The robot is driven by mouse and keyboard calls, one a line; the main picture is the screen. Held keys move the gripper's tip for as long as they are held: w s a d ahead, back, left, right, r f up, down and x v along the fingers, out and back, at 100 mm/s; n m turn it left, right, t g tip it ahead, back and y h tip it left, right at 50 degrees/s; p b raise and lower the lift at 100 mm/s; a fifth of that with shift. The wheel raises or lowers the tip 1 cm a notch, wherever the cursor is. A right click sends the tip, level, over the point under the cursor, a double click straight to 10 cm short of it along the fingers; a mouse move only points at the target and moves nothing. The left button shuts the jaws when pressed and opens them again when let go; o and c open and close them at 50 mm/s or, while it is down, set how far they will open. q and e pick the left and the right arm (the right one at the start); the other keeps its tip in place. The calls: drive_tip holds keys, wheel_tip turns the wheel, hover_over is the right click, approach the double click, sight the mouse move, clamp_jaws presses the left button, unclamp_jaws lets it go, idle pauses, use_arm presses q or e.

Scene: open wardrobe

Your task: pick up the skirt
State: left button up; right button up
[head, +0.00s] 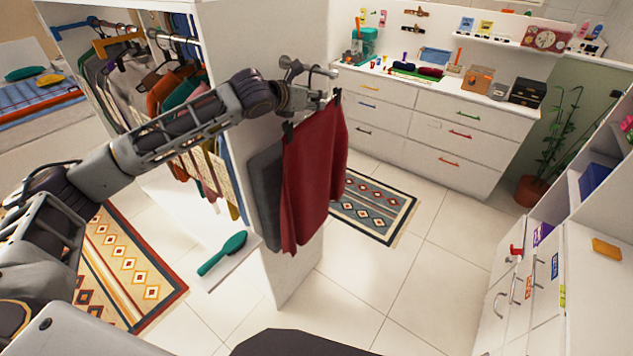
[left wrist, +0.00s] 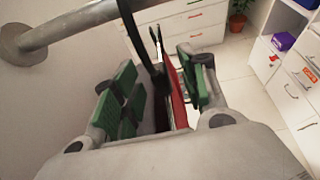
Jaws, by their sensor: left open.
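The red skirt (head: 313,180) hangs from a clip hanger at the end of the wardrobe's side panel, beside a dark grey garment (head: 266,195). My left gripper (head: 325,93) is at the top of the skirt, near the hanger and the metal rail. In the left wrist view its green-padded fingers (left wrist: 162,97) are apart, with the black hanger part (left wrist: 152,62) and a strip of the red skirt (left wrist: 178,97) between them. I cannot tell whether the fingers touch the cloth. My right gripper is not in view.
The metal rail (left wrist: 85,25) runs close to the left gripper. The white wardrobe (head: 255,75) with hanging clothes stands under my left arm. A white dresser (head: 430,125) is behind, a white drawer unit (head: 535,285) at right. The tiled floor between is mostly free, with a patterned rug (head: 372,207).

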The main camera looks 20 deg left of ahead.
use_arm(q)
drive_tip(key=shift+x, duration=1.35)
clamp_jaws()
drive_tip(key=shift+r, duration=0.1)
